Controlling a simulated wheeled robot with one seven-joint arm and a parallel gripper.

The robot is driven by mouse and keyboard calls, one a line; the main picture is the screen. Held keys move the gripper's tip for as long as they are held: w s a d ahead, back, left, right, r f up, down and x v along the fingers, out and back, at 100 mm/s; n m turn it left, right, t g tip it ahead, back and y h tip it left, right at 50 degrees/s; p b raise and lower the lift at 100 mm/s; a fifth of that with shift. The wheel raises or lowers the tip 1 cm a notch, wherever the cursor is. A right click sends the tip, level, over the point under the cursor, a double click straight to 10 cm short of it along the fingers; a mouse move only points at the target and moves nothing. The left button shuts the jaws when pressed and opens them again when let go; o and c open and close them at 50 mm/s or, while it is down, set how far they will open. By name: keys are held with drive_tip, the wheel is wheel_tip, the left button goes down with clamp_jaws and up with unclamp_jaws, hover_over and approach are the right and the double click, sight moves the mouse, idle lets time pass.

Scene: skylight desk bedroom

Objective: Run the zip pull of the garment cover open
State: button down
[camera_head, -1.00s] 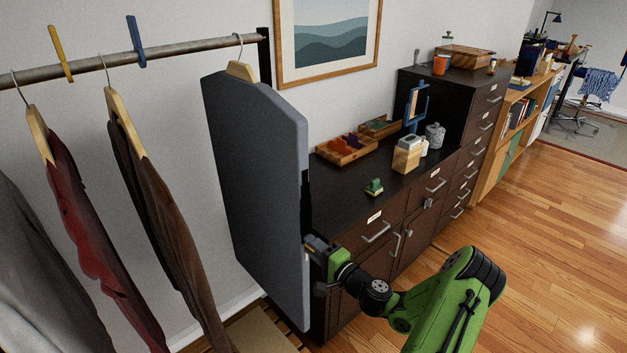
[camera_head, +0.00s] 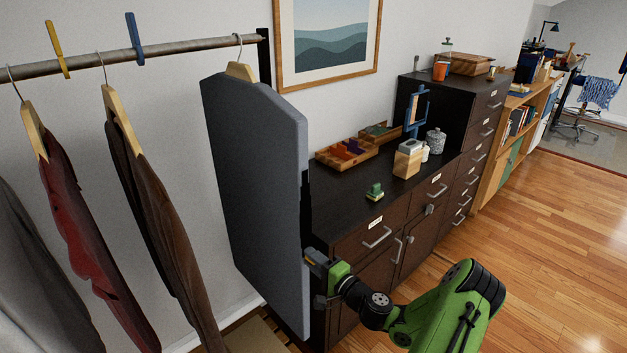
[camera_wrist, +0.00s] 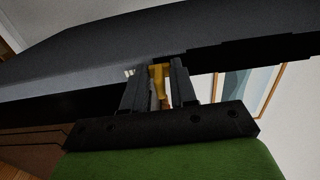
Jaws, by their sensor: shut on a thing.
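The garment cover (camera_head: 262,190) is grey and hangs upright from a wooden hanger on the rail. My gripper (camera_head: 310,258) is at the lower part of its right edge. In the wrist view, the two dark fingers of my gripper (camera_wrist: 160,85) are shut on a small yellow zip pull (camera_wrist: 157,77) at the edge of the garment cover (camera_wrist: 100,55). A dark strip runs along that edge above my gripper in the head view. The pull is mostly hidden by my fingers in the head view.
The hanging rail (camera_head: 85,62) carries a red garment (camera_head: 78,230) and a brown garment (camera_head: 165,240) left of the cover. A dark cabinet (camera_head: 365,215) with handles stands close behind and right of my gripper. The wooden floor (camera_head: 540,240) at the right is clear.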

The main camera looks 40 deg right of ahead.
drive_tip(key=shift+f+b, duration=1.65)
drive_tip(key=shift+f, duration=0.45)
drive_tip(key=c, duration=1)
unclamp_jaws()
drive_tip(key=shift+r, duration=0.1)
drive_tip(key=s, duration=0.6)
